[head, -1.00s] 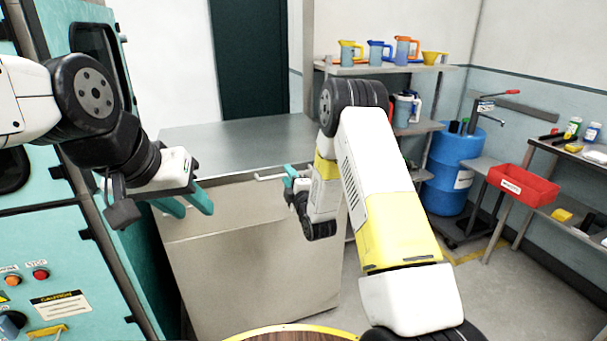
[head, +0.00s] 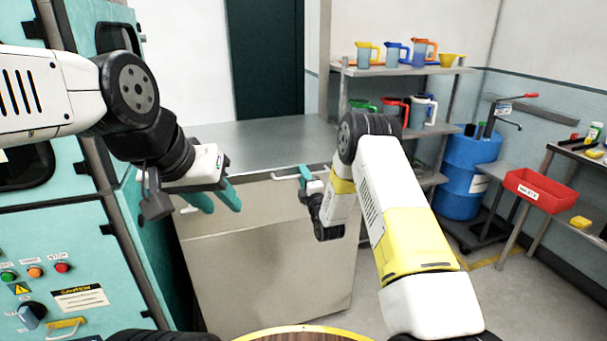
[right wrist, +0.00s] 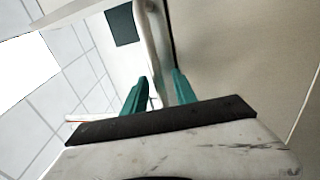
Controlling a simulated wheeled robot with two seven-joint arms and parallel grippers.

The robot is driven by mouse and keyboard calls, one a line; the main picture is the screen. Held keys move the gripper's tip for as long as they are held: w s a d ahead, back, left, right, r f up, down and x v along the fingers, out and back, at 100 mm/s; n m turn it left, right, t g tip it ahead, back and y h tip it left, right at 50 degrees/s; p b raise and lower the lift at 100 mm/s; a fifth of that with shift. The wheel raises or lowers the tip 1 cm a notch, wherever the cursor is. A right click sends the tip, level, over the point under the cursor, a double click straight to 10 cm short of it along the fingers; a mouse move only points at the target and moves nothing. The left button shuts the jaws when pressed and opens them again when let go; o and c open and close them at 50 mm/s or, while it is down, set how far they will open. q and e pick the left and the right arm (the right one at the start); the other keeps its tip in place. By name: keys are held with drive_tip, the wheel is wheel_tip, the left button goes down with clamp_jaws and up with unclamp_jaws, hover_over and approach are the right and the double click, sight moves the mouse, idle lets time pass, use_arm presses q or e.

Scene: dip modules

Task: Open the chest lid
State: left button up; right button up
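The chest (head: 265,255) is a large beige-grey metal box. Its flat steel lid (head: 260,140) lies level on top and looks closed. A pale bar handle (head: 285,178) sticks out at the front edge of the lid. My right gripper (head: 307,174) is at this handle. In the right wrist view the handle bar (right wrist: 153,50) runs in between the two teal fingers (right wrist: 160,90), which stand apart with a gap visible beside the bar. My left gripper (head: 221,198) is open and empty in front of the chest's left front edge.
A teal machine cabinet (head: 75,250) with buttons stands close at the left. A shelf with jugs (head: 410,70), a blue drum (head: 465,175) and a bench with a red bin (head: 538,188) are at the right. A round yellow-rimmed top (head: 300,333) is at the bottom.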

clamp_jaws()
idle(1.4)
